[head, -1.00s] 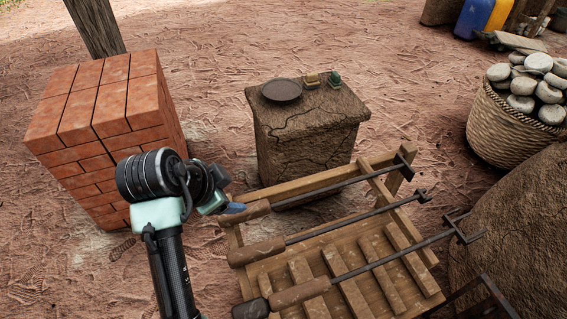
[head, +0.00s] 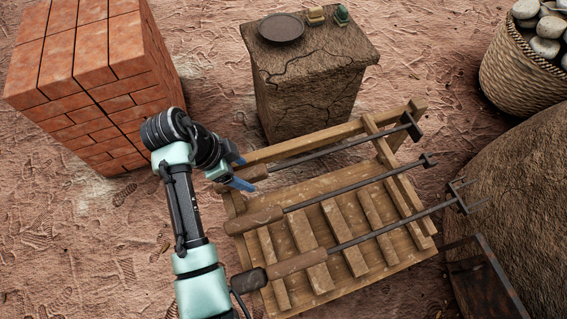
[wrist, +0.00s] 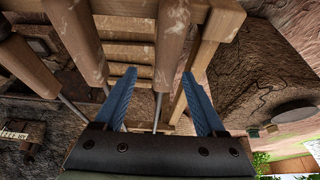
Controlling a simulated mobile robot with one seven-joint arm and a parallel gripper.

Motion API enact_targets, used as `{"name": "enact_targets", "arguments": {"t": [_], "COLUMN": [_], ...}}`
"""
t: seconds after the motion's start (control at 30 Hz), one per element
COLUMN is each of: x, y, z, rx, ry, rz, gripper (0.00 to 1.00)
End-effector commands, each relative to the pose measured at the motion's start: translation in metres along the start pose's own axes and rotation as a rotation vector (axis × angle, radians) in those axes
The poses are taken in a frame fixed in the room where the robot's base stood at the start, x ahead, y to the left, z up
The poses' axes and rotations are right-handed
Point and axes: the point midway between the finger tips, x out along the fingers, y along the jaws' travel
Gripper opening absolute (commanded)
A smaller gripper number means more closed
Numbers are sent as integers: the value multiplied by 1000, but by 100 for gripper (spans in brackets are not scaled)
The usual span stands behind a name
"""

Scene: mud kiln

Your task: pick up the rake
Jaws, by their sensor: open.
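Three long iron tools with wooden handles lie side by side across a wooden rack (head: 268,290). The far tool (head: 335,149) ends in a short crosswise head, the middle tool (head: 350,193) in a small forked end, and the near tool (head: 395,227) in a wider pronged head. I cannot tell for sure which one is the rake. My gripper (head: 240,172) is open, its blue fingers at the far tool's handle. In the wrist view the fingers (wrist: 159,73) are apart, with that handle (wrist: 172,45) seen between and beyond them; contact cannot be told.
A cracked clay pedestal (head: 312,105) behind the rack holds a dark plate (head: 281,28) and two small items. A brick stack (head: 90,75) stands at the left. A basket of stones (head: 525,75) and a large mud mound (head: 520,190) stand at the right. The front-left ground is open.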

Motion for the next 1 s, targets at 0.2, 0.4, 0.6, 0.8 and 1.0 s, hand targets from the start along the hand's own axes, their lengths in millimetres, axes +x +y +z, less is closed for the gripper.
{"name": "enact_targets", "arguments": {"t": [0.2,0.4,0.6,0.8,1.0], "x": [28,51,53,52,52], "y": [-5,-6,-6,-6,-6], "z": [3,3,2,2,3], "rx": [0,1,1,0,0], "ry": [-1,-1,0,0,0], "rz": [3,2,0,0,0], "gripper": [72,72,72,49,13]}}
